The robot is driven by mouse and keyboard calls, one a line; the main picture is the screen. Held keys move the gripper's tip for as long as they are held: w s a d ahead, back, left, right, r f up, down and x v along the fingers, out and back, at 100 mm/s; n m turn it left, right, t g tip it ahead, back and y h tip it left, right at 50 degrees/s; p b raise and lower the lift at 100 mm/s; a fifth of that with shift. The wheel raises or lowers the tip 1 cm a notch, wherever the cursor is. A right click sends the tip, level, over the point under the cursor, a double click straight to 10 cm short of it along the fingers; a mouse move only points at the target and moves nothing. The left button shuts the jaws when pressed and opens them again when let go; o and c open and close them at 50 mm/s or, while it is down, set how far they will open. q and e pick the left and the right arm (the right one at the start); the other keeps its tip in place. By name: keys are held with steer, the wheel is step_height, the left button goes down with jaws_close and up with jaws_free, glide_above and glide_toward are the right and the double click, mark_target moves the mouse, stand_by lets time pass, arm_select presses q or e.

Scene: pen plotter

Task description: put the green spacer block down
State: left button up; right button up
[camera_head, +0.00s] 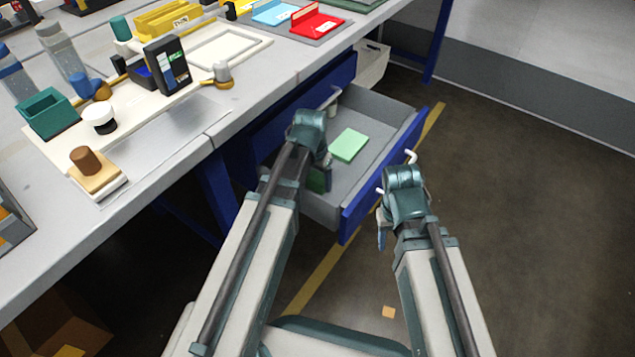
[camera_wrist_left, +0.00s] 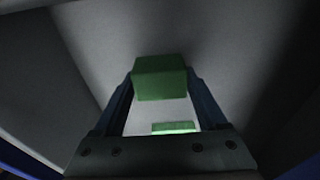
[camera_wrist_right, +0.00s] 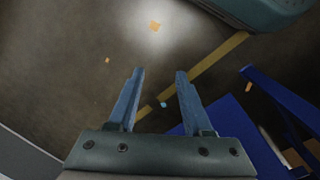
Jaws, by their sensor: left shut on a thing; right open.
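My left gripper (camera_head: 318,184) is inside the open drawer (camera_head: 383,118). It is shut on a green spacer block (camera_wrist_left: 160,78), which sits between the fingertips in the left wrist view and is partly hidden by the arm in the head view. The drawer's grey floor shows around the block; I cannot tell whether the block touches it. A light green flat piece (camera_head: 348,145) lies on the drawer floor nearby and also shows in the left wrist view (camera_wrist_left: 174,127). My right gripper (camera_wrist_right: 160,73) is open and empty, outside the drawer's blue front, over the floor.
The drawer's blue front (camera_head: 355,212) has a pale handle (camera_head: 411,156). The workbench (camera_head: 185,128) at left carries a teal box (camera_head: 49,113), a black-faced device (camera_head: 167,64), bottles and trays. Open floor lies to the right.

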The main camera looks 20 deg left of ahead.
mark_target(316, 183)
arm_select(q)
steer(key=shift+f, duration=0.15)
steer(key=o, duration=1.3)
step_height(316, 183, up, 12)
steer(key=s+p, duration=0.1)
steer(key=p, duration=1.1)
steer(key=shift+g+y, duration=0.8)
steer(key=shift+y, duration=0.1)
steer(key=s+d, duration=0.3)
steer(key=s, duration=0.1)
steer(key=s+d, duration=0.4)
steer(key=s, duration=0.1)
steer(key=s+d, duration=0.3)
steer(key=s, duration=0.1)
steer(key=shift+s+d, duration=0.25)
steer(key=shift+r, duration=0.2)
